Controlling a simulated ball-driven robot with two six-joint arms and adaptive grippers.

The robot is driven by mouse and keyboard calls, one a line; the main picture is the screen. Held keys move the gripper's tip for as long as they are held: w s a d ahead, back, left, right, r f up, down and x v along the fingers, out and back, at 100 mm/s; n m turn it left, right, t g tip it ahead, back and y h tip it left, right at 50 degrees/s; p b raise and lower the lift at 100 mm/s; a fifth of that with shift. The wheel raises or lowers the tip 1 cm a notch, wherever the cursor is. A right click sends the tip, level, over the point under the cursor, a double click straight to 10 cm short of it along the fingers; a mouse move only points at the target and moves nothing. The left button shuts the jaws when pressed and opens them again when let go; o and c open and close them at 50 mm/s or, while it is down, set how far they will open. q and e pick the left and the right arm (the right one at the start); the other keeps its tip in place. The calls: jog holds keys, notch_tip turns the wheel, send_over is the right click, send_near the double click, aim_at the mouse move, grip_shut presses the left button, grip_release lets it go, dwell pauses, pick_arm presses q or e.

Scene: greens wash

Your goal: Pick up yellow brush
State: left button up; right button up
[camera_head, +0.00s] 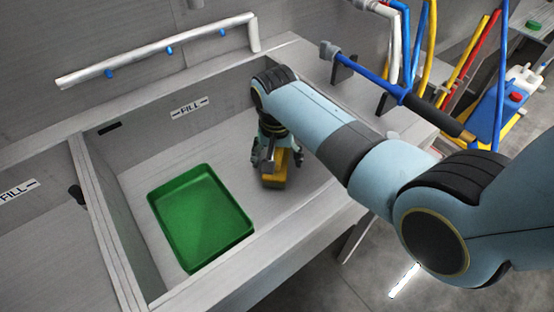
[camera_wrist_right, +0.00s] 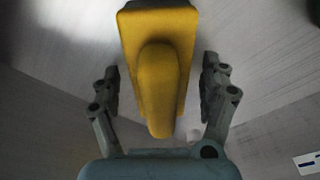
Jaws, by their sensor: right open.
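The yellow brush (camera_head: 274,181) sits on the floor of the grey sink basin, right of the green tray, partly hidden by my right gripper in the head view. In the right wrist view the yellow brush (camera_wrist_right: 158,60) lies between the two fingers, its rounded handle toward the palm. My right gripper (camera_wrist_right: 160,85) is open, with a finger on each side of the brush and a visible gap on both sides. In the head view my right gripper (camera_head: 272,160) points down over the brush. My left gripper is not in view.
A green tray (camera_head: 183,196) lies on the basin floor to the left. The basin's walls, with a FILL label (camera_head: 189,108), surround the brush. A white rail (camera_head: 160,50) runs along the back.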

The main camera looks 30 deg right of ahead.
jog(key=c, duration=1.5)
